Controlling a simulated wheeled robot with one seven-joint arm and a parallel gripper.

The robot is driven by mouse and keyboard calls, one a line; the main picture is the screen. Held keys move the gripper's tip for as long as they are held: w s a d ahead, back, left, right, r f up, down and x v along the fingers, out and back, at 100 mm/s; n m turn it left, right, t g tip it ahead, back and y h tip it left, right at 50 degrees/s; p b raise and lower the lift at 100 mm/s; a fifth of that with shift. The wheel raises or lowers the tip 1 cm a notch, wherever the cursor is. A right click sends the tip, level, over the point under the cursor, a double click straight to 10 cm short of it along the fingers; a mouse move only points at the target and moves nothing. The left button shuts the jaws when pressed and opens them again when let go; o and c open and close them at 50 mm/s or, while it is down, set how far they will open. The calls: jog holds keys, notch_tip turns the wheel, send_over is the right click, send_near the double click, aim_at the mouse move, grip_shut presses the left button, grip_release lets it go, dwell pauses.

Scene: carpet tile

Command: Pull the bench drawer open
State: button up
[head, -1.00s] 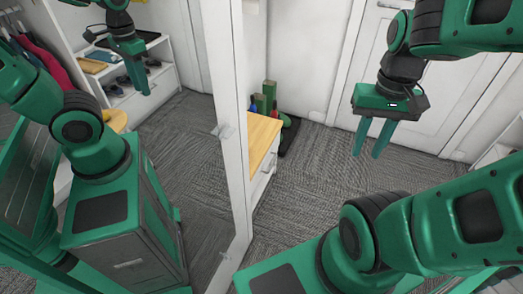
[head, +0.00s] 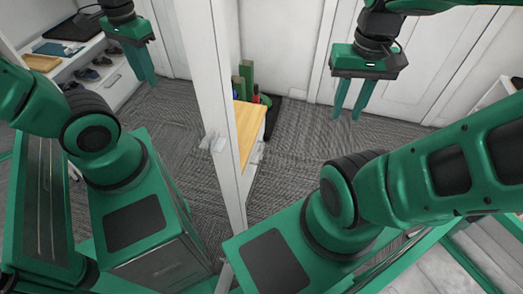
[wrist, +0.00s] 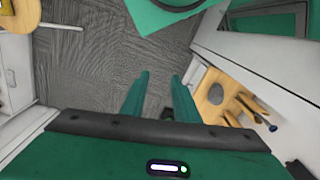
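The bench (head: 250,122) has a wooden top and a white front. It stands beyond the white-framed mirror edge in the head view, which hides its left part. A pale handle (head: 257,153) shows on its narrow visible front; the drawer looks shut, though the view is steep. My gripper (head: 347,117) hangs in the air to the right of the bench, fingers pointing down, apart from it. It is open and empty. In the wrist view its two green fingers (wrist: 160,76) are spread over carpet, with nothing between them.
A tall mirror with a white frame (head: 212,100) stands left of me and reflects my arm and a shelf. Green boots and small items (head: 247,75) stand behind the bench. Grey carpet (head: 300,135) is clear below my gripper. White doors (head: 420,75) line the back.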

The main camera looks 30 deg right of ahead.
jog(key=w+d+f, duration=0.3)
jog(key=w+f, duration=0.5)
jog(key=w, duration=0.4)
jog(key=w+d+f, duration=0.2)
jog(key=w+f, duration=0.6)
jog(key=w, duration=0.4)
jog(key=w+a+f+m, duration=0.1)
jog(key=w+f, duration=0.3)
jog(key=f, duration=0.9)
jog(key=w+a+f+t+y, duration=0.1)
jog(key=w+a+f, duration=0.2)
jog(key=f, duration=1)
jog(key=w+a+f+m, duration=0.1)
jog(key=w+f, duration=0.4)
jog(key=f, duration=0.9)
jog(key=shift+a+m+t+y, duration=0.3)
jog(key=shift+a, duration=0.3)
jog(key=shift+c, duration=0.7)
